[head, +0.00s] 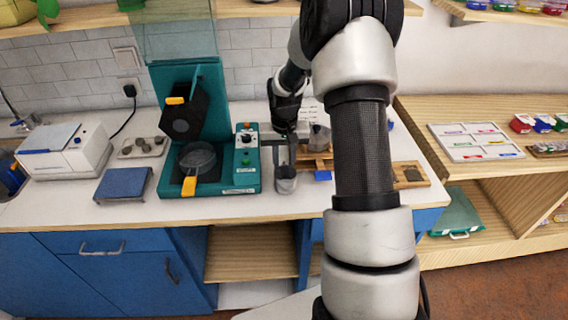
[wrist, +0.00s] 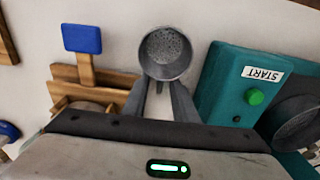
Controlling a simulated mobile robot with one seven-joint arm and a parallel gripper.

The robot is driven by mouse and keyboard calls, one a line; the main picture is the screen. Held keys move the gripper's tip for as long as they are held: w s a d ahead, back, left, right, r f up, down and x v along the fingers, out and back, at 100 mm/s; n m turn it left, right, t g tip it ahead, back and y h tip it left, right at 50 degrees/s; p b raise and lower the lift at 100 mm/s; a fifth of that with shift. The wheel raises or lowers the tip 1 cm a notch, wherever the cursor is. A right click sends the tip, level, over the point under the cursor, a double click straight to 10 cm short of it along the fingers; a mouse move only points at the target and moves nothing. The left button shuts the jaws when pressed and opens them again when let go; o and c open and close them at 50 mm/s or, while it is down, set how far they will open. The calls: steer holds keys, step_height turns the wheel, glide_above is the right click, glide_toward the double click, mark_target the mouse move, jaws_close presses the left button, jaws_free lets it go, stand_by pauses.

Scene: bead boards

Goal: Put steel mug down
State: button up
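The steel mug (head: 286,185) is a small grey metal cup near the front edge of the white counter, just right of the teal machine. It is upright in the head view. In the wrist view I look into its open, speckled inside (wrist: 165,46). My gripper (head: 285,160) reaches the mug from behind, its two fingers spanning about the mug's width. In the wrist view the gripper (wrist: 163,88) has its fingertips against the mug, partly hidden behind its wall; it appears shut on the mug. Whether the mug's base touches the counter is hard to tell.
The teal machine (head: 240,183) with a green button stands close on the mug's left. A wooden stand (wrist: 95,82) and a blue piece (wrist: 82,39) are close on the other side. A blue-topped scale (head: 123,184) is farther left. A narrow counter strip in front is clear.

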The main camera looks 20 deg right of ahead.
step_height(320, 180, up, 12)
step_height(320, 180, up, 8)
steer(key=t, duration=0.1)
glide_above(284, 164)
steer(key=s+a, duration=0.3)
steer(key=s, duration=0.2)
steer(key=s+a+r+n+t, duration=0.1)
steer(key=s+a+r, duration=0.1)
steer(key=s, duration=0.5)
steer(key=s+a+r+n+t, duration=0.1)
steer(key=s+a+r, duration=0.2)
steer(key=s, duration=0.4)
steer(key=s+a+r+n+t, duration=0.1)
steer(key=s+a+r+t, duration=0.1)
steer(key=s, duration=0.6)
steer(key=shift+r+p, duration=2.3)
steer(key=shift+r, duration=0.3)
